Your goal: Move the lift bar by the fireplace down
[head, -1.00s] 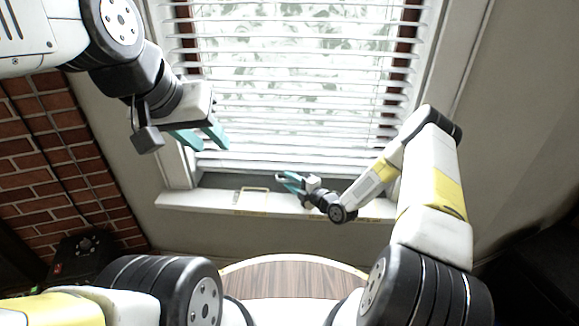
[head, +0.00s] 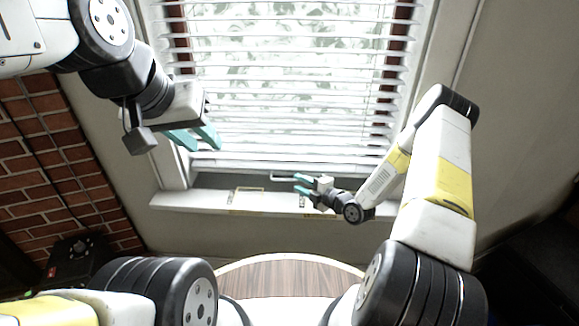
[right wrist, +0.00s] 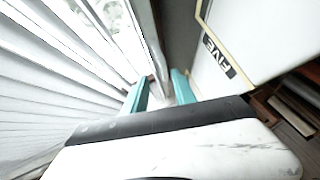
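A thin cream handle-like bar (head: 232,196) stands at the window sill, left of centre and on the side of the brick wall; I take it for the lift bar. A second, pale bar (head: 290,178) shows further right, behind my right gripper. My right gripper (head: 300,184) has teal fingers spread apart and is right of the cream bar, not touching it. In the right wrist view the right gripper (right wrist: 161,88) is open, with nothing seen held between its fingers. My left gripper (head: 199,138) is open and empty, in front of the blinds at upper left.
White blinds (head: 290,100) cover the window above the sill (head: 200,203). A brick wall (head: 45,150) rises at left, with a dark box (head: 75,262) low beside it. A round wooden tabletop (head: 290,275) lies low in front. A "FIVE" label (right wrist: 216,56) shows in the right wrist view.

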